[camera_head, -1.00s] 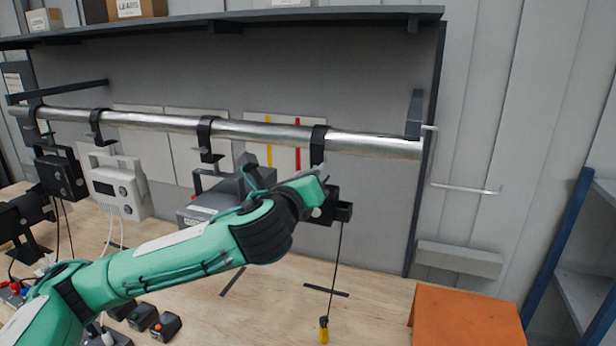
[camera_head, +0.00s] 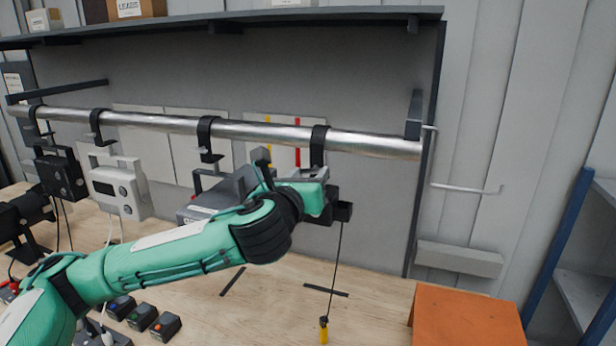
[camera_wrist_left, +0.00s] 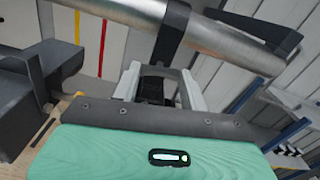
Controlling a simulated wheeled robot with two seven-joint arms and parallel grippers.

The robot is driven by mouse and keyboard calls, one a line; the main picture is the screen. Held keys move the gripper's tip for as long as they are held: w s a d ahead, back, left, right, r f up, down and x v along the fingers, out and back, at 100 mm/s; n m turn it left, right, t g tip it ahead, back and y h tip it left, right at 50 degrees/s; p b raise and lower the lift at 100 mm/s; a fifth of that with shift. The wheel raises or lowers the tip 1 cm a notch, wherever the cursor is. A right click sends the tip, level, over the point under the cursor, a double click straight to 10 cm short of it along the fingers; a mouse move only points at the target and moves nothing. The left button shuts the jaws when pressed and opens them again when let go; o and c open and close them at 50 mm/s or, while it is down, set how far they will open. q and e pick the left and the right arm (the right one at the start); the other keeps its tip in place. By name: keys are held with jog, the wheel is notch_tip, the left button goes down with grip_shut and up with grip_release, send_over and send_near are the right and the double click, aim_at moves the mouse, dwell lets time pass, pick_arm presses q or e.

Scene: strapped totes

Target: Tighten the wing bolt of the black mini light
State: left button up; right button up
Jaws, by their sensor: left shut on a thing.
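The black mini light (camera_head: 343,211) hangs at the right end of the silver rail (camera_head: 375,145) by a black hook clamp (camera_head: 318,148). The clamp also shows in the left wrist view (camera_wrist_left: 172,35). My left gripper (camera_head: 320,178) is just below this clamp. In the left wrist view, my left gripper's pale fingers (camera_wrist_left: 158,90) are shut on a small dark part under the clamp, where the wing bolt sits. The fingers mostly hide the bolt, and part of the light is behind the gripper. My right gripper is in neither view.
A white light (camera_head: 118,190), a black light (camera_head: 62,177) and a larger dark unit (camera_head: 205,205) hang left along the rail. A cord drops from the mini light to a yellow end (camera_head: 324,330). An orange box (camera_head: 465,318) stands right. Small button boxes (camera_head: 165,326) are at front left.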

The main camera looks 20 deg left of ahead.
pick_arm(q)
jog(key=shift+f, duration=0.2)
jog(key=o, duration=1)
jog(key=shift+r, duration=0.1)
jog(key=shift+s, duration=0.1)
jog(key=s+b, duration=1.3)
jog(key=shift+s+a, duration=0.25)
jog(key=shift+s, duration=0.05)
